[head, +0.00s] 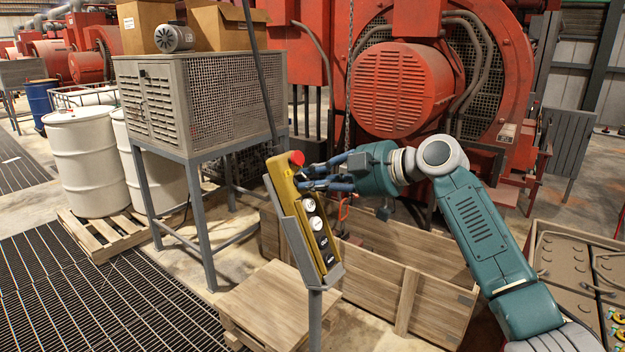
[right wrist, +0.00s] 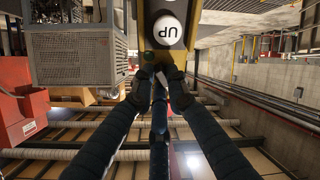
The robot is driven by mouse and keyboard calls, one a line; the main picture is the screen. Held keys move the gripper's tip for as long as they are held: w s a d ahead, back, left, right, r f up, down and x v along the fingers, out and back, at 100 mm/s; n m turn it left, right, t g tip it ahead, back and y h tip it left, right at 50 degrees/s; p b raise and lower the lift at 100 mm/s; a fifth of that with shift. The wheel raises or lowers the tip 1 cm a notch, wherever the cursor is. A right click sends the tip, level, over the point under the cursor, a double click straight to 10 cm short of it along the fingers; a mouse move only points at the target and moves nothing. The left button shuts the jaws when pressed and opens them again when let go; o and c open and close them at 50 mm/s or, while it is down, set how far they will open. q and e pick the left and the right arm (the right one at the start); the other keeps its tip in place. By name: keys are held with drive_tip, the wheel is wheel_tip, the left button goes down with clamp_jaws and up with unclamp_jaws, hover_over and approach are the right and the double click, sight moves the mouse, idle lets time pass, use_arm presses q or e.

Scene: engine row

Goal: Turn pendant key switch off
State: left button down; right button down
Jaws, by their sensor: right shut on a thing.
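The yellow pendant (head: 302,235) stands tilted on a grey post in the head view, with a red knob (head: 296,158) at its top and white and black buttons down its face. My right gripper (head: 307,178) reaches in from the right to the upper part of the pendant, just below the red knob. In the right wrist view, the fingers (right wrist: 161,86) close together at the pendant face, near the white UP button (right wrist: 168,28). The key switch is hidden between the fingertips, and its turned position cannot be seen. My left gripper is out of view.
A wooden crate (head: 372,300) stands behind and below the pendant. A grey mesh cabinet (head: 200,100) on legs is to the left, with white drums (head: 88,160) beside it. A large red engine (head: 400,90) fills the back. Floor grating (head: 80,300) lies open at lower left.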

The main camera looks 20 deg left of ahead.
drive_tip(key=shift+r, duration=0.2)
drive_tip(key=c, duration=2)
unclamp_jaws()
drive_tip(key=v, duration=1.2)
drive_tip(key=shift+f, duration=0.15)
